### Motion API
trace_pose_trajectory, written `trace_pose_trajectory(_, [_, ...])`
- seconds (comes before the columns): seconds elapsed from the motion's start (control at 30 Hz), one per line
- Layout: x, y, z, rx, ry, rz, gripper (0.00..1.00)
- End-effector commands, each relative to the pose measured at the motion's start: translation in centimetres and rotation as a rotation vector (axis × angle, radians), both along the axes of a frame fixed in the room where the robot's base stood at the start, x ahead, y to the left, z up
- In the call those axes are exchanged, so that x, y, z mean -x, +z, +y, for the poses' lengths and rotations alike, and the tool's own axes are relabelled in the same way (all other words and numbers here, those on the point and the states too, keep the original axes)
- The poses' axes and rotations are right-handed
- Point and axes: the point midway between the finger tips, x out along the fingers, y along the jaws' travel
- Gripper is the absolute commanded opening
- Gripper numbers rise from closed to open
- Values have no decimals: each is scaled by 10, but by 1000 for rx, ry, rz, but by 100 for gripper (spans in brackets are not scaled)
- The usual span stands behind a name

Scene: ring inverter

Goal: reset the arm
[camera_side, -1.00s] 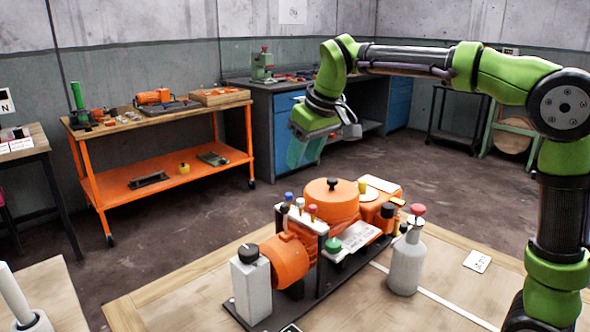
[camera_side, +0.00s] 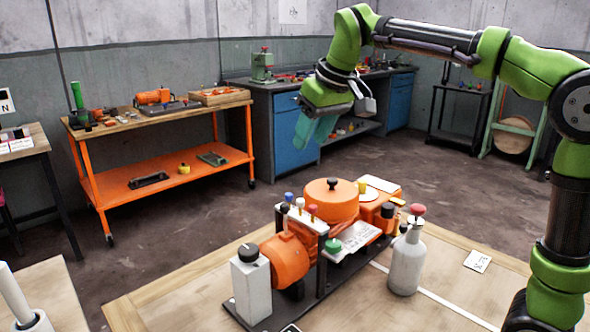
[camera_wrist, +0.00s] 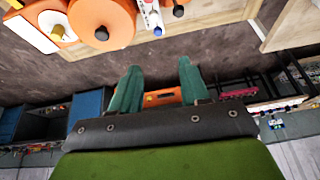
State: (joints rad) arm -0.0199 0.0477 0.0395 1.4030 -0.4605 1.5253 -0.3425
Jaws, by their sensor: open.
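My gripper (camera_side: 318,128) hangs in the air above and behind the ring inverter in the side view, with nothing visible between its teal fingers. In the wrist view my gripper (camera_wrist: 158,82) shows its two fingers spread apart and empty. The ring inverter (camera_side: 331,200) stands on the wooden table (camera_side: 160,295), with an orange round lid with a black knob, an orange cylinder, a grey post and several small coloured knobs. In the wrist view part of the orange machine (camera_wrist: 103,18) shows at the top.
A grey bottle with a red cap (camera_side: 407,260) stands right of the machine, near a small white card (camera_side: 477,261). An orange cart (camera_side: 165,170) and a blue cabinet (camera_side: 293,135) stand behind. The air around my gripper is clear.

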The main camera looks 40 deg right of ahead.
Motion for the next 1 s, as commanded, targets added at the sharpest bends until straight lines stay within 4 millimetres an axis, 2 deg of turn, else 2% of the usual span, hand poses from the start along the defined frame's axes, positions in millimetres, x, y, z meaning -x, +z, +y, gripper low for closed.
trace_pose_trajectory(0.17, [46, -39, 5, -87, -65, -33, 46])
trace_pose_trajectory(0.5, [159, -119, 10, -278, -225, -137, 46])
trace_pose_trajectory(0.6, [180, -134, 11, -304, -243, -158, 46])
trace_pose_trajectory(0.73, [190, -135, 11, -313, -244, -179, 46])
trace_pose_trajectory(1.0, [190, -131, 11, -313, -239, -191, 46])
